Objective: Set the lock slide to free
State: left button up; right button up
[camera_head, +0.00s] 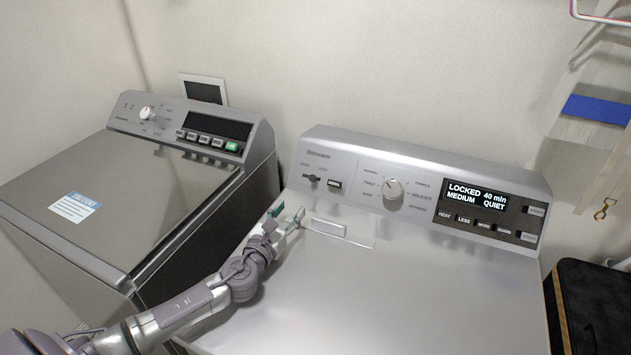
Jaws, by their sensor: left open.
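The lock slide (312,179) is a small dark lever on the left of the washer's silver control panel (345,155), with small labels above it too small to read. The display (477,197) reads LOCKED, 40 min, MEDIUM, QUIET. My left gripper (288,213) is open, with teal fingertips, just in front of the panel's left end. It is below and left of the lock slide and apart from it, with nothing between its fingers. My right gripper is not in view.
A round dial (393,189) and a dark button (334,184) sit near the slide. A second machine (110,200) stands at left, a black bin (595,300) at right.

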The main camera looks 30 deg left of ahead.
pick_arm(q)
jog(key=shift+w+r, duration=0.2)
jog(key=shift+w, duration=0.2)
send_near(311, 180)
jog(key=shift+w+r+p, duration=0.15)
jog(key=shift+w+p, duration=0.15)
jog(key=shift+w, duration=0.7)
jog(key=w+b, duration=0.1)
jog(key=w, duration=0.6)
jog(key=shift+a, duration=0.2)
jog(key=shift+w, duration=0.35)
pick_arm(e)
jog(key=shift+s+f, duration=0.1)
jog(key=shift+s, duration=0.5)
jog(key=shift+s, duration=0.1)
pick_arm(q)
grip_shut()
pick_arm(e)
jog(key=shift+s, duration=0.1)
